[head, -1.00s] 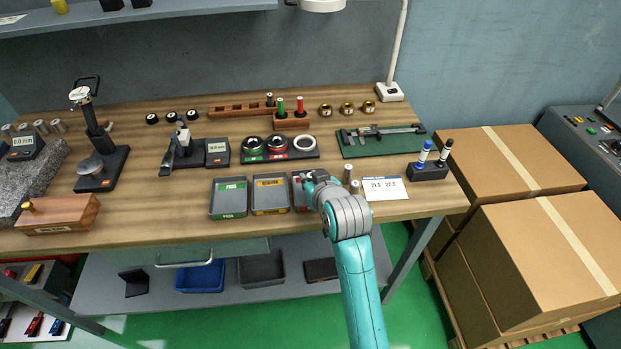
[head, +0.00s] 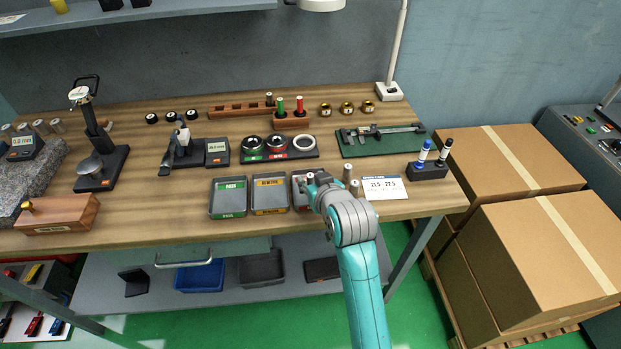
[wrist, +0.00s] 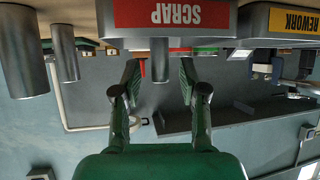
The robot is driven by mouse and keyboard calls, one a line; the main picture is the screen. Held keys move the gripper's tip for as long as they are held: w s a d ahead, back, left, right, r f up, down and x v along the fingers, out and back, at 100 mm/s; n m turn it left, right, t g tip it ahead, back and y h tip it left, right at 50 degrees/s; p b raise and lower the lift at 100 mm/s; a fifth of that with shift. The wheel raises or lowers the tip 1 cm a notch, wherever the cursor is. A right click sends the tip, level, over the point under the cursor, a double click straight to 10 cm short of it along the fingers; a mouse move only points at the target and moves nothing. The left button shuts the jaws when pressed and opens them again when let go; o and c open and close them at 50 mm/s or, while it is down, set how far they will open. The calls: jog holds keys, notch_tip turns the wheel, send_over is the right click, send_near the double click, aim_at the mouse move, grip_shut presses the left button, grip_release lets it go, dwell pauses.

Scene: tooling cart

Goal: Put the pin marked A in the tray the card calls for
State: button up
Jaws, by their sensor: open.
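My gripper (wrist: 159,75) is open in the upside-down wrist view; in the head view it (head: 314,183) is over the scrap tray. A grey upright cylinder (wrist: 160,60) shows between the fingers, in or behind the scrap tray; I cannot tell which. Two grey pins (wrist: 65,52) (wrist: 22,70) stand right of the scrap tray in the head view. No letter A is readable on any. The pass tray (head: 228,214), rework tray (head: 269,210) and scrap tray (wrist: 172,14) stand in a row. The white card (head: 385,187) reads about 21.5 22.5; its smaller print is unreadable.
A marker holder (head: 427,172) stands right of the card. Behind the trays are a ring gauge stand (head: 280,155), a caliper on a green mat (head: 383,144) and a wooden block with red and green plugs (head: 291,122). Cardboard boxes (head: 545,240) stand at the right.

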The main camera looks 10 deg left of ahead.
jog(key=v, duration=1)
jog(key=s+d+f+m+t+h, duration=0.2)
jog(key=s+d+f+m+h, duration=0.1)
jog(key=s+d+f, duration=1.2)
jog(key=s+d+r+m+h, duration=0.1)
jog(key=s+d, duration=0.1)
jog(key=s, duration=0.6)
jog(key=s+d+r+t+h, duration=0.1)
jog(key=s+d+r, duration=0.1)
jog(key=s, duration=0.7)
jog(key=s+d+r+m+t, duration=0.1)
jog(key=s+d, duration=0.1)
jog(key=s, duration=0.7)
jog(key=shift+d+r+m+h, duration=0.3)
jog(key=shift+d+r+h, duration=0.05)
jog(key=shift+d+h, duration=0.05)
